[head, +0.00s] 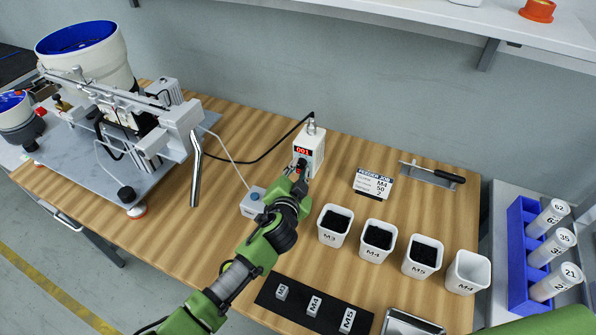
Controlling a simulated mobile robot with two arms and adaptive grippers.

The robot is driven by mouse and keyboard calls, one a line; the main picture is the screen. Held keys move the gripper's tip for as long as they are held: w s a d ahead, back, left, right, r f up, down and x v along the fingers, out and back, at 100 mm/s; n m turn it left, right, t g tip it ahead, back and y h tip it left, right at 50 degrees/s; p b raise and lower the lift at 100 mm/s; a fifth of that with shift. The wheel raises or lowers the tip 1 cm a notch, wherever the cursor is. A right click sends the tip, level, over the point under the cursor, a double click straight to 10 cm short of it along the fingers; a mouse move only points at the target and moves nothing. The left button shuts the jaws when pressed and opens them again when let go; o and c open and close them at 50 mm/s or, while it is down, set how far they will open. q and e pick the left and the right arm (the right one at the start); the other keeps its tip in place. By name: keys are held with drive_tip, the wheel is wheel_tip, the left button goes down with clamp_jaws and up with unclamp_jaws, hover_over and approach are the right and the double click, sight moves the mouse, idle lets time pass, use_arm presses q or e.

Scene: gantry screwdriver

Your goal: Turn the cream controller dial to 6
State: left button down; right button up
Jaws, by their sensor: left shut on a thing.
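The cream controller (313,146) stands upright near the back edge of the wooden table, with a red lit display (302,151) on its front that seems to read 001. My left gripper (301,166) is at the controller's front face, just below the display, and is shut on the dial. The dial itself is mostly hidden by the gripper, so its setting cannot be read.
Several white bins (335,226) stand right of my left arm. A small box with a blue button (254,200) sits left of the gripper. The bowl feeder (85,65) fills the left.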

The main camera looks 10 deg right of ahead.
use_arm(q)
drive_tip(key=c, duration=1.8)
unclamp_jaws()
drive_tip(key=shift+c, duration=0.2)
drive_tip(key=shift+s, duration=0.1)
drive_tip(key=v, duration=1.1)
drive_tip(key=shift+s+r, duration=0.2)
drive_tip(key=shift+s, duration=0.15)
drive_tip(key=shift+a, duration=0.15)
